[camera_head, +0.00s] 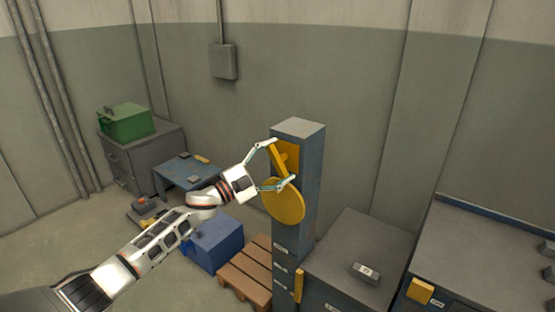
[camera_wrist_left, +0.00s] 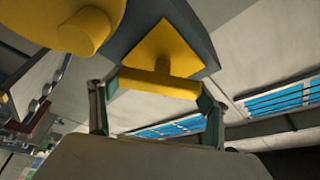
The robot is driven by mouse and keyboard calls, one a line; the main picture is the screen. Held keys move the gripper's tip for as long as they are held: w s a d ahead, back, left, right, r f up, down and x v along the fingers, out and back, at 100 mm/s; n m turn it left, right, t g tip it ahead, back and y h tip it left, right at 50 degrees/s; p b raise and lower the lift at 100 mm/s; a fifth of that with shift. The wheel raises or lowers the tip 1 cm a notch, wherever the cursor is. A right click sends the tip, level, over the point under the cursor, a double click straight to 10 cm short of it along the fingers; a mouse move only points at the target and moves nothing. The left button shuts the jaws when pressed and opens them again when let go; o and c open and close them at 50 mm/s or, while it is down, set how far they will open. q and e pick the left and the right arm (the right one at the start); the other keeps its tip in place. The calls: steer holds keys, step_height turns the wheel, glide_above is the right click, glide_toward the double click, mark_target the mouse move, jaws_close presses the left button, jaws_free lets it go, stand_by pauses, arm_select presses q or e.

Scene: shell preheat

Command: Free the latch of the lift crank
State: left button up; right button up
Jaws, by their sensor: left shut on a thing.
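A tall blue-grey column (camera_head: 297,131) stands in the middle of the head view. On its face are a yellow plate (camera_head: 291,151) with a yellow latch bar (camera_head: 277,157), and below them a round yellow crank disc (camera_head: 284,205). My left gripper (camera_head: 281,161) is at the plate, its two fingers at opposite ends of the bar. In the left wrist view the latch bar (camera_wrist_left: 158,83) spans between the fingertips, and the gripper is shut on it. The crank disc's knob (camera_wrist_left: 82,32) shows beside it, apart from the fingers. My right gripper is in neither view.
A blue box (camera_head: 215,243) and a wooden pallet (camera_head: 247,270) lie left of the column's foot. A grey cabinet (camera_head: 365,243) stands close on its right, with a small grey block (camera_head: 365,272) on top. A blue low table (camera_head: 188,170) stands behind my left arm.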

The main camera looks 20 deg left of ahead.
arm_select(q)
steer(key=shift+r+m+g+p, duration=0.2)
steer(key=shift+m+g+p, duration=0.2)
steer(key=shift+m, duration=0.7)
steer(key=shift+m+g+p, duration=0.4)
steer(key=shift+m, duration=0.5)
steer(key=shift+f+m+g+p, duration=0.15)
steer(key=shift+m+g+p, duration=0.15)
steer(key=shift+m+p, duration=0.5)
steer(key=shift+f+m+y, duration=0.2)
steer(key=shift+m+y, duration=0.2)
steer(key=shift+m, duration=0.4)
steer(key=o, duration=1.1)
steer(key=shift+d, duration=0.1)
